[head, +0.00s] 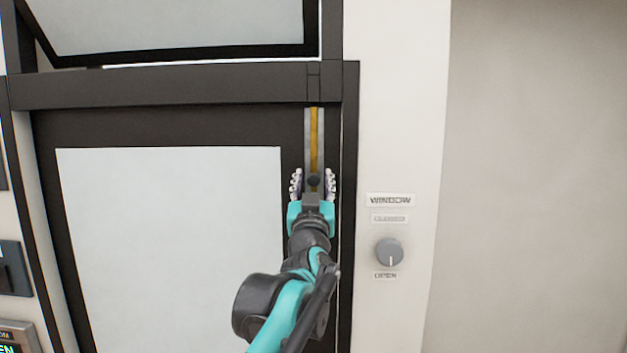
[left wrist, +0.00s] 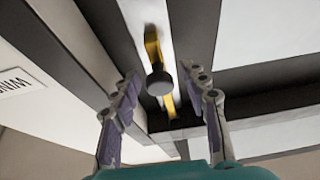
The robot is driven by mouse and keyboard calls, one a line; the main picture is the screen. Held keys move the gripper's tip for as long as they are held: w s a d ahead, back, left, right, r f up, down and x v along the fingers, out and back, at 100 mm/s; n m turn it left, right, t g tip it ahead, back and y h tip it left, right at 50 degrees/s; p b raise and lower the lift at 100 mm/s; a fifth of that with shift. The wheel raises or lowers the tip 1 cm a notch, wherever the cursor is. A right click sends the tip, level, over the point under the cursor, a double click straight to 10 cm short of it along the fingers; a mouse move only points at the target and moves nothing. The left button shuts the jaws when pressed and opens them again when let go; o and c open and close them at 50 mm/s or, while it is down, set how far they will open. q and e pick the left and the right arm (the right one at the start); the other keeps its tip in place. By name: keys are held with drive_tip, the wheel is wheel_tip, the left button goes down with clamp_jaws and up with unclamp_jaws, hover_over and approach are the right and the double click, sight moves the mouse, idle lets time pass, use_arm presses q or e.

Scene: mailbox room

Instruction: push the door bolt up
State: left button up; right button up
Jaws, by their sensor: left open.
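The door bolt (head: 314,135) is a gold rod in a grey vertical track on the dark door frame, and its upper end shows near the dark crossbar. Its round dark knob (head: 314,181) is low on the visible rod. My left gripper (head: 313,176) is open, with one finger on each side of the knob. In the left wrist view the knob (left wrist: 160,83) stands out between the two spread fingers, with visible gaps to both. The gold rod (left wrist: 153,48) runs behind it. The gripper hides the lower track in the head view. My right gripper is out of view.
The door has a large pale panel (head: 170,230). A dark crossbar (head: 170,85) runs above it, below a tilted window pane (head: 170,22). On the right wall are a grey knob (head: 388,252) and a "WINDOW" label (head: 391,200). Dark panels stand at the left edge.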

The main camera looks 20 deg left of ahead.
use_arm(q)
clamp_jaws()
wheel_tip(320, 180, up, 5)
drive_tip(key=p, duration=0.3)
drive_tip(key=shift+r, duration=0.1)
unclamp_jaws()
drive_tip(key=shift+f, duration=0.2)
drive_tip(key=shift+s+d+f, duration=0.15)
drive_tip(key=shift+s, duration=0.25)
approach(314, 150)
drive_tip(key=shift+v, duration=2.5)
